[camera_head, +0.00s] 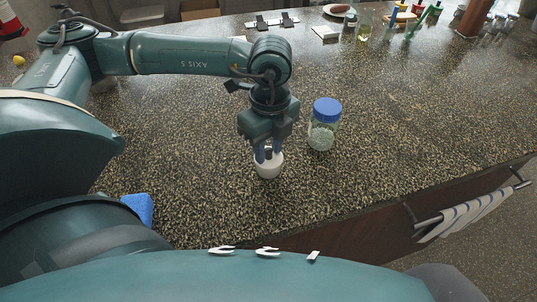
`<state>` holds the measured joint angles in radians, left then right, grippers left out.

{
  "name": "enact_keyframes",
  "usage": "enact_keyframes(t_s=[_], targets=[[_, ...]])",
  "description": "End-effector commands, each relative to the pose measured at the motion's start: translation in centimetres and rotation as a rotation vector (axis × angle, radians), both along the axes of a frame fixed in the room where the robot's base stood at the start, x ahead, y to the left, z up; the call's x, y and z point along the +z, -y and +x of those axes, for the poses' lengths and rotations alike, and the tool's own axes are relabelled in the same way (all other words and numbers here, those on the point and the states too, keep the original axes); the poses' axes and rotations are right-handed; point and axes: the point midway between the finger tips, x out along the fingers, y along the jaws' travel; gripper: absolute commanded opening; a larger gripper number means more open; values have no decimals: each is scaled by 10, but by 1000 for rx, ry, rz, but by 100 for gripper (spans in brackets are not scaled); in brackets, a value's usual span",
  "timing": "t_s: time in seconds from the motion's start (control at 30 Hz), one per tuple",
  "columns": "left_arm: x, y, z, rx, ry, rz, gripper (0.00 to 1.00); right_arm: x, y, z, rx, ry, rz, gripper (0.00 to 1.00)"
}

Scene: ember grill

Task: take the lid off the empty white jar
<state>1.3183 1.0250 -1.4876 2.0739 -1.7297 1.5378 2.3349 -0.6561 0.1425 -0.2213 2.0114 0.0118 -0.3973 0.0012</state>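A small white jar (268,171) stands upright on the speckled counter, under my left gripper (268,154). The gripper points straight down, with its fingertips at the jar's top. The fingers hide much of that top, so I cannot make out its lid clearly or tell whether they press on it. A clear jar with a blue lid (326,110) stands apart, just right of the gripper. My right gripper is not in view.
A blue cloth or sponge (138,208) lies at the counter's near left edge. A striped towel (470,212) hangs on a rail at the front right. Glasses (365,25) and other small items stand along the back. The counter right of the blue-lidded jar is clear.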

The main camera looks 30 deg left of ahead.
Motion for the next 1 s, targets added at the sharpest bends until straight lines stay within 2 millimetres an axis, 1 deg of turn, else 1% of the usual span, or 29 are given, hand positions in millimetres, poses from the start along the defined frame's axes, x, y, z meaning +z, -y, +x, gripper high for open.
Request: enact_keyframes(t_s=[0.03,0.37,0.67,0.77,0.83,1.0], targets=[[0,0,0,0,0,0,27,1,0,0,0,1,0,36],[0,0,0,0,0,0,0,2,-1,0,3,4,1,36],[1,0,0,0,1,0,0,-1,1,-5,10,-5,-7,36],[9,0,1,0,3,-1,0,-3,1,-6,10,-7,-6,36],[19,0,1,0,5,-1,0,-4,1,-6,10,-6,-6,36],[53,0,1,-2,5,-1,0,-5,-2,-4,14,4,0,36]])
